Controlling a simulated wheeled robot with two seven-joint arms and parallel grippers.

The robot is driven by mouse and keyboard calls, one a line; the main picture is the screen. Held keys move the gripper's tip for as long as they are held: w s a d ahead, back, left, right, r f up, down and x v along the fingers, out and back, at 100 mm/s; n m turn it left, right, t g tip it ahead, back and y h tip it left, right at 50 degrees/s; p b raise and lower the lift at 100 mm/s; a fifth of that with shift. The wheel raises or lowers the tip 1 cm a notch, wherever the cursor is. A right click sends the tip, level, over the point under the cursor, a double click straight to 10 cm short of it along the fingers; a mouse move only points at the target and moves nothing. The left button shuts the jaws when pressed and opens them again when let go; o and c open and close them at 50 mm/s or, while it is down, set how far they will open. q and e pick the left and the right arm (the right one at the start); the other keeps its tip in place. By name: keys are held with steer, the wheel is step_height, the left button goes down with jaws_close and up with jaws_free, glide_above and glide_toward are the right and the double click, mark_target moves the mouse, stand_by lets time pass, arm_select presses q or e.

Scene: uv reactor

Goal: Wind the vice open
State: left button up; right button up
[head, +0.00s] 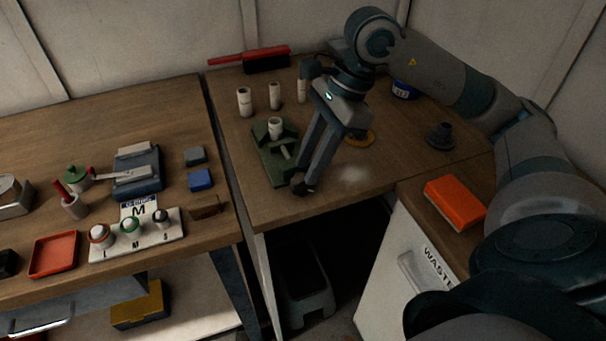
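The green vice (268,160) sits on the right-hand wooden table, near its left edge. A pale cylinder (276,126) stands upright at its jaws, and a light screw or bar shows on its right part. My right gripper (304,184) reaches down just right of the vice, fingers pointing at its front end. The two fingers look close together. A small dark piece shows at the fingertips, perhaps the vice's handle. I cannot tell whether the fingers grip it, and they hide part of the vice's right side. My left gripper is not in view.
Pale cylinders (244,101) stand behind the vice. A yellow disc (360,138), blue tin (404,89) and dark cone-shaped part (440,135) lie right of the gripper. An orange block (455,202) rests on the waste cabinet. The left table holds trays and tools.

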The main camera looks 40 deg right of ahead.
mark_target(303, 175)
steer(key=x, duration=0.3)
steer(key=shift+a+f, duration=0.1)
steer(key=shift+f, duration=0.05)
steer(key=shift+a+f, duration=0.15)
steer(key=shift+f, duration=0.25)
jaws_close()
steer(key=shift+w+a+r+h+p, duration=0.1)
steer(key=shift+h+p, duration=0.2)
steer(key=shift+p, duration=0.05)
